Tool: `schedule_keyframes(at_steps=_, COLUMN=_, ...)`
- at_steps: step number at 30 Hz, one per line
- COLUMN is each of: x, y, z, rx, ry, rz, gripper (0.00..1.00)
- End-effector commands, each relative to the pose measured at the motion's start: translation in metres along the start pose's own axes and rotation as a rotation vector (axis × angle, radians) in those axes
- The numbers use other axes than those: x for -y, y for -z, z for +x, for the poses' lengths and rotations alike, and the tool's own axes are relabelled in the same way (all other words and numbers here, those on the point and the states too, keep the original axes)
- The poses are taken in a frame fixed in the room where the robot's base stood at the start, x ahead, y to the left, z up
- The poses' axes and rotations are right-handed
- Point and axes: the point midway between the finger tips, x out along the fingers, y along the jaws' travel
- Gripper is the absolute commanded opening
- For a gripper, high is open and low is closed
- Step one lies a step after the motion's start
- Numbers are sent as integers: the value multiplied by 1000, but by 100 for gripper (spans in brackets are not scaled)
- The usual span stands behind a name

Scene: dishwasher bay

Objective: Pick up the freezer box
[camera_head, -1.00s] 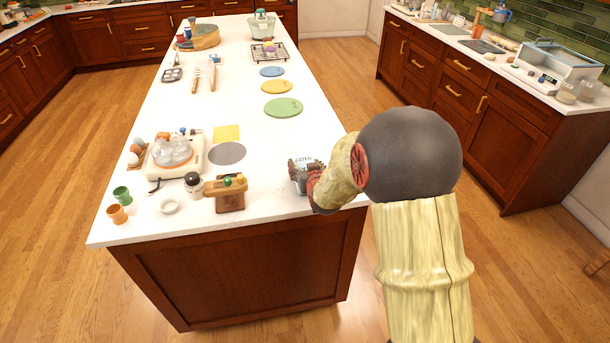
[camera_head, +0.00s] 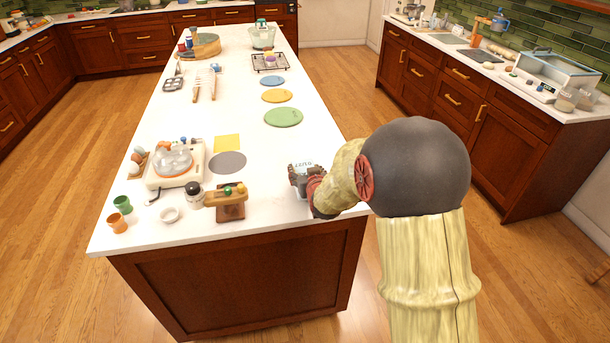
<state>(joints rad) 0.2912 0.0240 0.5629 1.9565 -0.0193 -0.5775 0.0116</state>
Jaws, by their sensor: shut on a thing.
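The freezer box (camera_head: 303,166) is a small pale box with lettering on its lid, near the right front edge of the white island top (camera_head: 250,210). My gripper (camera_head: 303,180) is shut on it, reaching in from the right. The gripper's dark fingers and my arm hide part of the box. I cannot tell whether the box touches the counter or is held just above it.
A grey disc (camera_head: 228,162), a yellow square (camera_head: 227,143) and a green disc (camera_head: 284,117) lie flat behind. The counter between them is clear.

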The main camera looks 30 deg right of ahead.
Motion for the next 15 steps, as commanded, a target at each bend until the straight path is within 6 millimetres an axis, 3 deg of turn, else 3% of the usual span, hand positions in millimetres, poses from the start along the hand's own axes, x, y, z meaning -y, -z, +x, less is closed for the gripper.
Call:
schedule_keyframes(at_steps=1, x=0, y=14, z=-4, rx=-9, ry=0, rz=0, gripper=11)
schedule_keyframes(at_steps=10, x=29, y=56, z=-67, rx=-11, ry=3, rz=-1, gripper=11)
schedule_keyframes(at_steps=15, x=52, y=58, z=-104, rx=-7, ry=4, rz=0, gripper=11)
